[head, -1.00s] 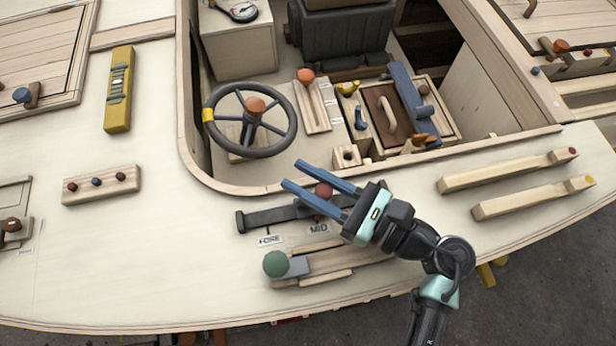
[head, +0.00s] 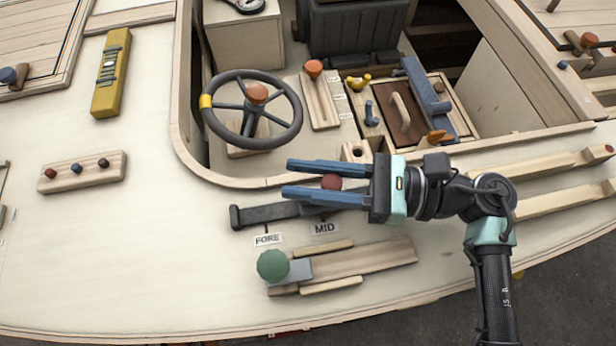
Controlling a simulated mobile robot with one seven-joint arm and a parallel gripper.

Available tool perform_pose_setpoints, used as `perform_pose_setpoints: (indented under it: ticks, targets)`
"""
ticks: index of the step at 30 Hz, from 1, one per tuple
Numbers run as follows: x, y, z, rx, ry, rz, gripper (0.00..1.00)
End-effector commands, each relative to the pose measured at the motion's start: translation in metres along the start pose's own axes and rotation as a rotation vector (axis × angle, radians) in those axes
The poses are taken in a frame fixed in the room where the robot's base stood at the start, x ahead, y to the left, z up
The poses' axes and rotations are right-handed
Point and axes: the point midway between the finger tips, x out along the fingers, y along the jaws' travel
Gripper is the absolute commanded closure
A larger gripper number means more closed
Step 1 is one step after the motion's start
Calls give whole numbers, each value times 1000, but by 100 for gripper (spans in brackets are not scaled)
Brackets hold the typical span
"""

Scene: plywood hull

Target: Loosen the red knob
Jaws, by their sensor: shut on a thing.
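The dark red knob (head: 331,182) sits on a dark grey slide rail (head: 265,213) on the pale deck, near the label MID. My gripper (head: 288,180) reaches in from the right, its two blue fingers pointing left. The knob lies between the fingers, nearer their base than their tips, and the fingers are shut on it. The lower finger and the gripper body hide part of the rail and the knob's foot. The rail's left end shows above the label FORE (head: 268,239).
A green knob (head: 273,265) on a wooden slide lies just below. The cockpit opening with a steering wheel (head: 251,110) and an orange-red lever knob (head: 313,68) lies above. Wooden bars (head: 560,200) lie to the right. The deck at lower left is clear.

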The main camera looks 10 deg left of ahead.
Motion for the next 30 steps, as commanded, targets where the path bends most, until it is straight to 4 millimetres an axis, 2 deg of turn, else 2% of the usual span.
perform_pose_setpoints:
  ticks: [1, 21, 22, 26, 27, 30]
  targets:
    - [0, 1, -4, 1, 6, 18, 100]
    - [0, 3, -2, 1, 4, 67, 100]
    - [0, 3, -2, 1, 4, 67, 64]
    - [0, 2, -2, 1, 3, 66, 40]
    - [0, 2, -1, 1, 2, 66, 37]
    - [0, 2, -1, 1, 2, 66, 37]
